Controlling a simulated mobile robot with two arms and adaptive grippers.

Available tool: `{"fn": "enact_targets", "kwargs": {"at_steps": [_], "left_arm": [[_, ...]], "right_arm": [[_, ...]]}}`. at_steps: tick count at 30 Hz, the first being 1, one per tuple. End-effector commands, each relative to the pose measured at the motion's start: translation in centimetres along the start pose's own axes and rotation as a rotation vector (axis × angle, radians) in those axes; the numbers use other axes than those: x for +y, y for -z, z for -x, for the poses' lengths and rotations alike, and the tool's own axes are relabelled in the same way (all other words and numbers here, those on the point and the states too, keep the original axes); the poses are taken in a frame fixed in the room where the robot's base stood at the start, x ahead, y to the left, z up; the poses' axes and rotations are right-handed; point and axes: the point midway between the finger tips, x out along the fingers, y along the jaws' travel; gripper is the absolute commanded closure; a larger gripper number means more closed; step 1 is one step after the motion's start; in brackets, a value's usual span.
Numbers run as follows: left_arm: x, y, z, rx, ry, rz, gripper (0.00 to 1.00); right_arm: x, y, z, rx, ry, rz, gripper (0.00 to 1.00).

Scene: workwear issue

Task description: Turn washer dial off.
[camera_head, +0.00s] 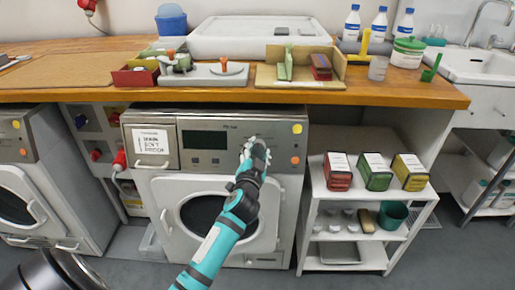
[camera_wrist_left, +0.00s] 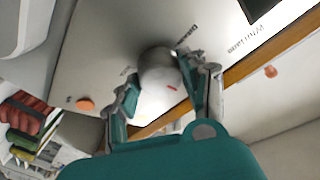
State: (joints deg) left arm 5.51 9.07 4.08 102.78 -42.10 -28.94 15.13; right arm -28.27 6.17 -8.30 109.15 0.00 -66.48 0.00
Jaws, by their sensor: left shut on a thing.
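The washer (camera_head: 220,125) stands under the wooden counter, with a dark display and a round door below. In the head view my left gripper (camera_head: 254,148) is at the panel, right of the display, and covers most of the dial. In the left wrist view the fingers of the left gripper (camera_wrist_left: 165,90) are on either side of the dial, shut on it. Printed labels around the dial are too blurred to read fully. My right gripper is not in view.
A yellow button (camera_head: 297,128) and an orange button (camera_head: 295,160) are right of the dial. A white shelf (camera_head: 335,196) with several coloured boxes stands to the right. The wooden counter (camera_head: 200,97) juts out above, holding trays. Another washer (camera_head: 30,180) is at left.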

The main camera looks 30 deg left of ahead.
Motion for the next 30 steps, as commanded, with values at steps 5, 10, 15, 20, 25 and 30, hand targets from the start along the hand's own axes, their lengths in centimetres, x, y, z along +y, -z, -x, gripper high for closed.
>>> {"fn": "enact_targets", "kwargs": {"at_steps": [5, 10, 15, 20, 25, 30], "left_arm": [[-0.12, 0.16, -0.04, 0.004, -0.002, -0.012, 0.88], [-0.1, 0.14, -0.04, 0.004, -0.002, -0.013, 0.88], [-0.1, 0.15, -0.04, 0.005, -0.002, -0.013, 0.88], [-0.08, 0.13, -0.03, 0.004, -0.003, -0.012, 0.37], [-0.04, 0.07, -0.02, 0.002, -0.003, -0.012, 0.33], [0.02, 0.0, 0.24, 0.001, -0.004, -0.012, 0.33]], "right_arm": [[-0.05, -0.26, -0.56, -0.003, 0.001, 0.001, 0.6], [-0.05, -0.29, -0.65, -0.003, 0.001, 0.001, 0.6], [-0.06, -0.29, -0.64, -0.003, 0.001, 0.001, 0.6], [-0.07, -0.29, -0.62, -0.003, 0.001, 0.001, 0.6], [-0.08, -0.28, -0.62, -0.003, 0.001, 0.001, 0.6], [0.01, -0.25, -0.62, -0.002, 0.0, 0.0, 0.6]]}}
